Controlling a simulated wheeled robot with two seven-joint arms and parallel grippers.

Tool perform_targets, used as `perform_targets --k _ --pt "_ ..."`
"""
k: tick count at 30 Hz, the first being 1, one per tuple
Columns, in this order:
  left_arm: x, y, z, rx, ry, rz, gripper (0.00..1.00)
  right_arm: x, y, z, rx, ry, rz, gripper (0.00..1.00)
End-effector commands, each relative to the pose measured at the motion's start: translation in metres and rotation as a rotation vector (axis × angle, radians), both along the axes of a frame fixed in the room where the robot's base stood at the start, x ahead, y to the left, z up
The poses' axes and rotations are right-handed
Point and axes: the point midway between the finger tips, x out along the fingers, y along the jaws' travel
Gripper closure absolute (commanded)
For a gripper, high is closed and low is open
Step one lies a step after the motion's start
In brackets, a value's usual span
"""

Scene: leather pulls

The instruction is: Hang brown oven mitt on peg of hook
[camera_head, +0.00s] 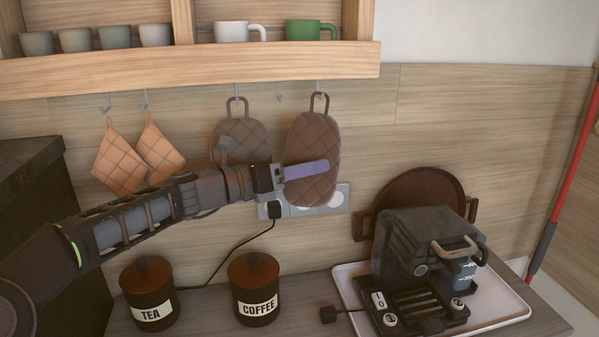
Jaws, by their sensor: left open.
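Two quilted brown oven mitts hang below the wooden shelf. The left mitt (240,130) is partly covered by my left arm and hangs by its loop at a hook (237,90). The right mitt (313,135) is larger in view, with its loop at another hook (318,87). A hook (279,96) between them is bare. My left gripper (308,170) is open, and its purple-blue finger lies across the front of the right mitt. I cannot tell whether it touches the mitt. My right gripper is out of view.
Two orange pot holders (120,160) hang at the left. Mugs (234,31) stand on the shelf (200,68). Below are a tea tin (149,285), a coffee tin (254,280), wall sockets (335,197) with a plug, and a coffee machine (420,250) on a white tray (510,300).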

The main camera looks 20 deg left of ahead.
Motion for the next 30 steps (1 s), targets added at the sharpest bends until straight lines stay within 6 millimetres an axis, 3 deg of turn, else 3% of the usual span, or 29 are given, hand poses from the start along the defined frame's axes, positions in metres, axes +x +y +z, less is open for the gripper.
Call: perform_targets --k 9,25,30 --pt "-0.016 0.013 0.0 -0.001 0.001 0.0 0.57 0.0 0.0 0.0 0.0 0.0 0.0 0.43" --pt "-0.016 0.012 0.0 0.001 -0.002 -0.001 0.57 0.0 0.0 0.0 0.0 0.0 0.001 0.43" --pt "-0.013 0.007 -0.013 0.049 -0.024 -0.005 0.57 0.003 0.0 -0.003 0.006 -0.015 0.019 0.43"
